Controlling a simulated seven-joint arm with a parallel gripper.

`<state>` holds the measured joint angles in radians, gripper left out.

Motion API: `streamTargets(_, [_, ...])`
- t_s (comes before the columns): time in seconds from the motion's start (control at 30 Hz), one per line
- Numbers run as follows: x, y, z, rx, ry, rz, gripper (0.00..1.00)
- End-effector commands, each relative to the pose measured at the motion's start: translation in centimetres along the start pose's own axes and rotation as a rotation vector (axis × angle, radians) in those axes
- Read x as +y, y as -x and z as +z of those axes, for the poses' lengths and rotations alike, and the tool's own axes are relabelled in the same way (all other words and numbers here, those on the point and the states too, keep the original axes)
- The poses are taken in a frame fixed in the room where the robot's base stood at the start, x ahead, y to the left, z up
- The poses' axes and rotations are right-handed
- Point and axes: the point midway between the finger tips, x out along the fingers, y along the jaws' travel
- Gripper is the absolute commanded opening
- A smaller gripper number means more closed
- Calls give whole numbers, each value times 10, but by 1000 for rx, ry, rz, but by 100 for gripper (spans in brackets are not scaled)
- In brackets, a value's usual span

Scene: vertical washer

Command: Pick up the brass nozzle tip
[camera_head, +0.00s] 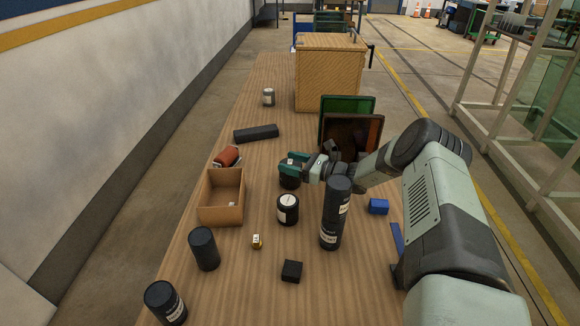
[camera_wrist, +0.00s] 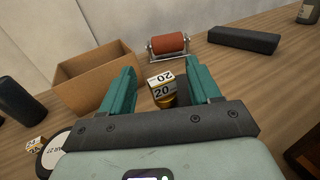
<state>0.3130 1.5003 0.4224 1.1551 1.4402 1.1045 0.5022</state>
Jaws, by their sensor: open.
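My gripper (camera_head: 291,169) is open, its teal fingers above a dark round object (camera_head: 289,182) in the head view. In the wrist view a small brass piece with a white label reading 20 (camera_wrist: 163,91) shows between the open fingers (camera_wrist: 160,73). The fingers look apart from it; its base is partly hidden by the gripper. A second small brass piece with a white label (camera_head: 257,241) stands on the table nearer the head camera; it also shows at the wrist view's left (camera_wrist: 36,144). I cannot tell which is the nozzle tip.
An open cardboard box (camera_head: 209,214), a red roller on a stand (camera_head: 228,156) and a dark bar (camera_head: 256,133) lie toward the wall. A white-topped black jar (camera_head: 288,209) and a tall black cylinder (camera_head: 334,215) stand close to my gripper. Bins (camera_head: 346,104) stand behind.

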Motion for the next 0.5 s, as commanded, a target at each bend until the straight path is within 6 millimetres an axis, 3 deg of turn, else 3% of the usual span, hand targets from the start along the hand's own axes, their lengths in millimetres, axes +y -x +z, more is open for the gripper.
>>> streamTargets(0.17, [0, -22, 0, 1, 0, 0, 62])
streamTargets(0.43, [-1, -25, 0, 1, -1, -1, 62])
streamTargets(0.5, [-1, -24, 0, 1, -1, -1, 51])
